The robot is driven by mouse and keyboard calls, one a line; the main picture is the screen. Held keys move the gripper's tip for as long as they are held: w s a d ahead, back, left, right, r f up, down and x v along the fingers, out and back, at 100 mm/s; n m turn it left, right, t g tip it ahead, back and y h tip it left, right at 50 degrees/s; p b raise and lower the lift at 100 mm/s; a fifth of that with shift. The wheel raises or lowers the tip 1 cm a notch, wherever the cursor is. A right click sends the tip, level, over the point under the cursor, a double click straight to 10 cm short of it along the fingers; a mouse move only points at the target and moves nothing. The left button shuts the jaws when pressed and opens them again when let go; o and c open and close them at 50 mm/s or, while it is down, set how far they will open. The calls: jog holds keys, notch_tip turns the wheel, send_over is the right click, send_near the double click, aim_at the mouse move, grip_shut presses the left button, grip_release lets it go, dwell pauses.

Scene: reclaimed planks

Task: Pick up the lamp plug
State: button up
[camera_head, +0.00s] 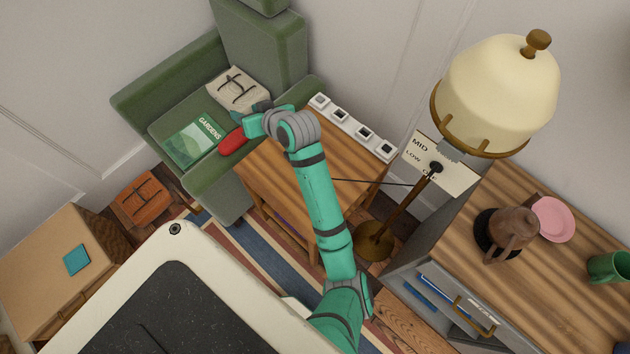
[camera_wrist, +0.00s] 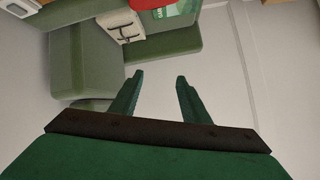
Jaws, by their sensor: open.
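I cannot make out the lamp plug in either view. The lamp (camera_head: 495,95) has a cream shade and a thin brass pole, and stands at the right in the head view. Its dark cord (camera_head: 375,183) runs left from the pole and goes out of sight behind my arm. A white strip of several sockets (camera_head: 350,127) lies along the back edge of the wooden table (camera_head: 268,185). My gripper (camera_wrist: 159,77) is open, with nothing between its fingers in the wrist view. In the head view it is near the green armchair, its fingers mostly hidden.
The green armchair (camera_head: 215,105) holds a cream bag (camera_head: 238,90), a gardens book (camera_head: 193,143) and a red item (camera_head: 232,141). A cabinet (camera_head: 560,275) at the right bears a brown jug (camera_head: 512,232) and a pink plate (camera_head: 554,220). A label card (camera_head: 440,165) stands by the lamp.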

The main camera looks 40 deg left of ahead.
jog(key=w+d+f+n+h, duration=0.1)
jog(key=w+d+f+h, duration=0.1)
jog(key=d+f+h, duration=0.35)
jog(key=w+d+f+n+g+h, duration=0.1)
jog(key=d+f+n+h, duration=0.1)
jog(key=d, duration=0.6)
jog(key=w+d+f+n+h, duration=0.1)
jog(key=w+d+f+h, duration=0.2)
jog(key=d, duration=0.4)
jog(key=shift+h, duration=0.45)
jog(key=shift+s+a+f, duration=0.1)
jog(key=shift+s+f, duration=0.2)
jog(key=shift+f, duration=1.45)
jog(key=shift+s+a+f, duration=0.1)
jog(key=shift+s+f, duration=0.25)
jog(key=shift+f, duration=1.4)
jog(key=shift+s+a+f, duration=0.1)
jog(key=shift+s+f, duration=0.2)
jog(key=shift+f, duration=1.45)
grip_shut()
